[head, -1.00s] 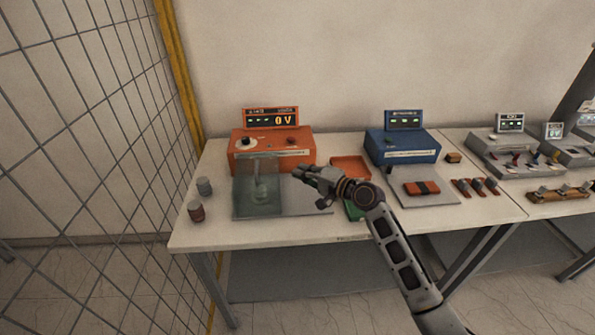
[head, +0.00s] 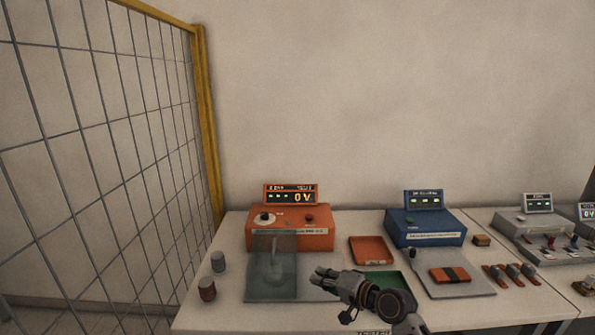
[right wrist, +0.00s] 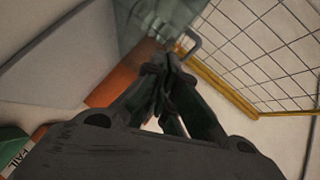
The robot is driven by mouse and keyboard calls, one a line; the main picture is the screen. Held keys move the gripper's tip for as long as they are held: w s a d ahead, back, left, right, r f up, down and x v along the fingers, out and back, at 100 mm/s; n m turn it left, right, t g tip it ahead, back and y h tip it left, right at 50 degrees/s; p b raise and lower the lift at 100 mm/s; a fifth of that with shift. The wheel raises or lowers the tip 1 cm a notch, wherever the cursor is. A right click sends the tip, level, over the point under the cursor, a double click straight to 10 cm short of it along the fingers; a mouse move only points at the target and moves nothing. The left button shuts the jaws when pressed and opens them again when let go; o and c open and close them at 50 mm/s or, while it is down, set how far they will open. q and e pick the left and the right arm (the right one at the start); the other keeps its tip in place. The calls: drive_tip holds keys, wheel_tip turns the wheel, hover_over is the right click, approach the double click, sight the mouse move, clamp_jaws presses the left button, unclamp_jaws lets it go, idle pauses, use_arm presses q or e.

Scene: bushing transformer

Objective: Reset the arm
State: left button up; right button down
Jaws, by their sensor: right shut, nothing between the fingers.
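My right gripper (head: 322,273) is shut and empty above the table, just right of the clear glass-like enclosure (head: 271,266). It also shows in the right wrist view (right wrist: 160,72), with its fingers together. The enclosure stands on a grey plate in front of an orange tester (head: 290,232), whose display reads 0 V. My right arm comes in from the bottom of the head view. My left gripper is not in view.
An orange tray (head: 371,250) and a green tray (head: 384,279) lie near my right gripper. A blue instrument (head: 425,230) stands to the right. Two small cylinders (head: 218,261) (head: 207,288) stand at the left. A wire mesh fence (head: 110,130) is further left.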

drive_tip(key=s+d+f+n+g+h, duration=0.2)
drive_tip(key=s+f+h, duration=0.1)
drive_tip(key=s+f, duration=0.35)
drive_tip(key=s+d+f+n+g+h, duration=0.1)
drive_tip(key=s+d+f+n+h, duration=0.15)
drive_tip(key=s+f, duration=0.4)
drive_tip(key=s+d+f+n+g+h, duration=0.1)
drive_tip(key=s+d+g+h, duration=0.1)
drive_tip(key=s+d, duration=0.45)
drive_tip(key=s+d+n+g+h, duration=0.2)
drive_tip(key=s+d+h, duration=0.15)
drive_tip(key=s, duration=0.65)
wheel_tip(320, 180, down, 33)
drive_tip(key=s+g, duration=0.1)
drive_tip(key=s, duration=0.2)
drive_tip(key=s+d+f, duration=0.2)
drive_tip(key=s+f, duration=0.8)
drive_tip(key=s, duration=0.1)
drive_tip(key=s+d+f+g, duration=0.1)
drive_tip(key=s+d+f, duration=0.1)
drive_tip(key=s+f, duration=0.8)
drive_tip(key=shift+s+d, duration=0.35)
drive_tip(key=shift+s, duration=0.4)
drive_tip(key=shift+f, duration=0.1)
